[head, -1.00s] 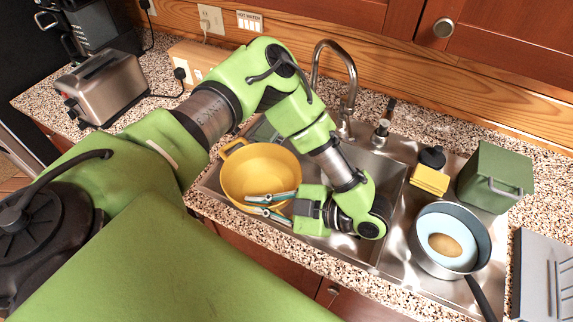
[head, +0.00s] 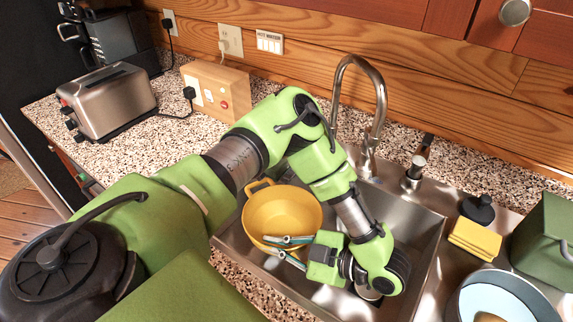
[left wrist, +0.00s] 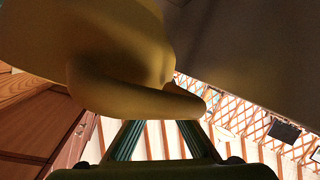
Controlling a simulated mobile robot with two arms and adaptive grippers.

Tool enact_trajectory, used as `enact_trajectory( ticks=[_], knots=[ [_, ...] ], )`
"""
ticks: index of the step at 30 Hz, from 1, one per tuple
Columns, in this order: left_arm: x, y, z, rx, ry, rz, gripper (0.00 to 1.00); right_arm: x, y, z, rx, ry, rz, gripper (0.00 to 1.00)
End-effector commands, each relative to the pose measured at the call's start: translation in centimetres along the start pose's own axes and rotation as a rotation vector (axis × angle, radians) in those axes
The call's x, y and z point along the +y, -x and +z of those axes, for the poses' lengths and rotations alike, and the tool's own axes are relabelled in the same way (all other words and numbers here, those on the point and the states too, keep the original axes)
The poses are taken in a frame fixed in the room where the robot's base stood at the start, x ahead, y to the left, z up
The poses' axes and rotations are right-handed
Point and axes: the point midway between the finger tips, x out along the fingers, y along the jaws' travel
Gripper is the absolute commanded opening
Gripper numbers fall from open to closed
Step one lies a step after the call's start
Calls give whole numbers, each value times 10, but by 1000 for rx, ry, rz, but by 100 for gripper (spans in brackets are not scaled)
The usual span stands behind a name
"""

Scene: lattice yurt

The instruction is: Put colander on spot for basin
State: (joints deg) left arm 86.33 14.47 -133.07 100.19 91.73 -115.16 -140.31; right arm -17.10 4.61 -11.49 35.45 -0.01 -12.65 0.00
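The yellow colander (head: 278,212) is over the left basin of the steel sink (head: 415,240), with one handle at its far left. I cannot tell whether it touches the basin floor. My left gripper (head: 285,246) reaches over its front right rim, with teal fingers apart. In the left wrist view the colander (left wrist: 110,60) is very close and its handle-like lip hides the fingertips. The fingers (left wrist: 160,140) show a gap between them; whether the handle lies in it is hidden. My right gripper is out of view. No marked spot for a basin can be made out.
The faucet (head: 378,100) rises behind the sink. A toaster (head: 112,100) and wooden block (head: 215,90) stand on the left counter.

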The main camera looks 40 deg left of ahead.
Motion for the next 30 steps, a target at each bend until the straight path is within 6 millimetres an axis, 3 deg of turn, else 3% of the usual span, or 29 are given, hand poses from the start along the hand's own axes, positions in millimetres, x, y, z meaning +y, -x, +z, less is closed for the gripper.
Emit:
enact_trajectory(
  ticks=[21, 30],
  knots=[
    [-42, -35, 81, 1, 0, 0, 0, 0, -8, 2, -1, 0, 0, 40],
    [-43, -37, 86, 0, 1, 2, 0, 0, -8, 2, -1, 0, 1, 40]
  ],
)
